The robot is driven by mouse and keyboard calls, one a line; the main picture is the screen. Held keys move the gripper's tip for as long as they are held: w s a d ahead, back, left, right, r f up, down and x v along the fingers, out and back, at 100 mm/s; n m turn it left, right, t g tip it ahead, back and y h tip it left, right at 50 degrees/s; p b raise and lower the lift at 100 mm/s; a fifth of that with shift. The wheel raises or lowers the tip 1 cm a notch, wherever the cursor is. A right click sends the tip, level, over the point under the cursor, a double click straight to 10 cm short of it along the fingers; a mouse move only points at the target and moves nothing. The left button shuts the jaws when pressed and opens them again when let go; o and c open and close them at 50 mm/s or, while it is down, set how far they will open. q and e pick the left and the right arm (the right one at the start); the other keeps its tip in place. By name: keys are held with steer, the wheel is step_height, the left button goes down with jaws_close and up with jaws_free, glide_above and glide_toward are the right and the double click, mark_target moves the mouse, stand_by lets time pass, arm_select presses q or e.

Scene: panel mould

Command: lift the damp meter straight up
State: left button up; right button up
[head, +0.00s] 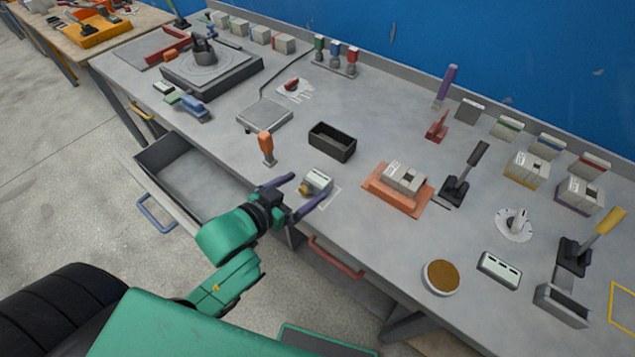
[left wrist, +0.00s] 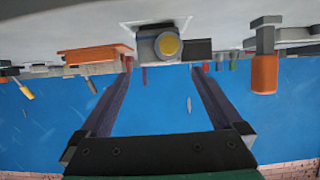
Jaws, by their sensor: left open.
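The damp meter appears to be the small pale grey box (head: 319,179) with a round yellow end, resting on the bench near its front edge, on a white outlined patch. It also shows in the left wrist view (left wrist: 148,48), its yellow disc facing the camera. My left gripper (head: 308,187) reaches in from the front, open, with its two purple fingers spread. In the left wrist view the fingertips (left wrist: 162,66) lie to either side of the meter, with gaps; I cannot tell how far they reach along it. The right gripper is not in view.
An orange-handled tool (head: 266,147) stands left of the meter, and a black open box (head: 332,142) behind it. An orange tray (head: 375,188) with a grey block lies to the right. An open drawer (head: 165,160) juts out at the front left.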

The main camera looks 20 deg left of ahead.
mark_target(319, 176)
arm_select(q)
steer(key=p+x, duration=0.1)
steer(key=x, duration=0.8)
steer(key=shift+w+d+p, duration=0.15)
steer(key=shift+w+p, duration=0.15)
steer(key=shift+w, duration=0.05)
steer(key=shift+w+f, duration=0.1)
steer(key=shift+f, duration=0.05)
steer(key=c, duration=1.3)
jaws_close()
steer(key=shift+r, duration=0.2)
